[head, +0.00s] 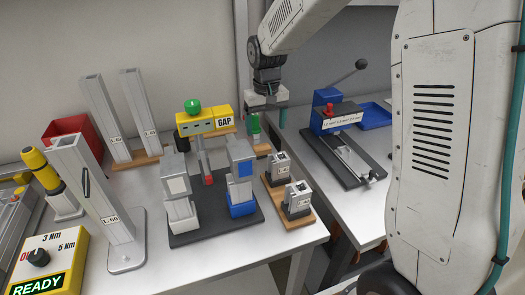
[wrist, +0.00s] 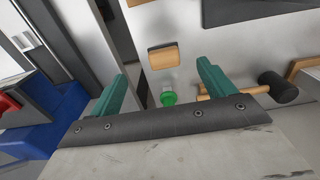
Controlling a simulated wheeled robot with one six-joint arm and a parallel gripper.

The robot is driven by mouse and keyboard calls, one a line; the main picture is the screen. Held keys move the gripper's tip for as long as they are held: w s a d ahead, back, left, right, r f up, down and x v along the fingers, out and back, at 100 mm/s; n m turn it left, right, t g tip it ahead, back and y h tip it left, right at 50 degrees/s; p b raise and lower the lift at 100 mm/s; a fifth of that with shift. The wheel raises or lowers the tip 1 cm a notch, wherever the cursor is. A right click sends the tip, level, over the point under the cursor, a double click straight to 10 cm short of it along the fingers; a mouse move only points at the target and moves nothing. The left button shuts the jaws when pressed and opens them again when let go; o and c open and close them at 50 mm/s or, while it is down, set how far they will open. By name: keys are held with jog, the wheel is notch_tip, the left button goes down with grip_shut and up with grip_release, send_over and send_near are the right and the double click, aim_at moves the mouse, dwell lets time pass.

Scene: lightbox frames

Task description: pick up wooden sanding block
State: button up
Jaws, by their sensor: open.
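The wooden sanding block (wrist: 163,57) is a small tan block with rounded corners, lying flat on the white table in the wrist view. In the head view a small wooden piece (head: 262,149), apparently the same block, shows beside the black base plate. My gripper (wrist: 163,84) is open and empty, its two teal fingers spread. In the head view my gripper (head: 267,113) hangs above the table's back right part. In the wrist view the block lies beyond the fingertips, in line with the gap between them.
A blue lever press (head: 328,115) stands on the right table, across a gap. Grey blocks on a wooden base (head: 300,218) stand nearer the front.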

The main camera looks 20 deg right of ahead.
aim_at(262, 146)
jog(key=shift+w+a+f, duration=0.15)
jog(key=shift+w+f, duration=0.8)
jog(key=shift+f, duration=0.25)
jog(key=f, duration=0.8)
jog(key=shift+w, duration=0.2)
jog(key=shift+r, duration=0.1)
jog(key=c, duration=1.1)
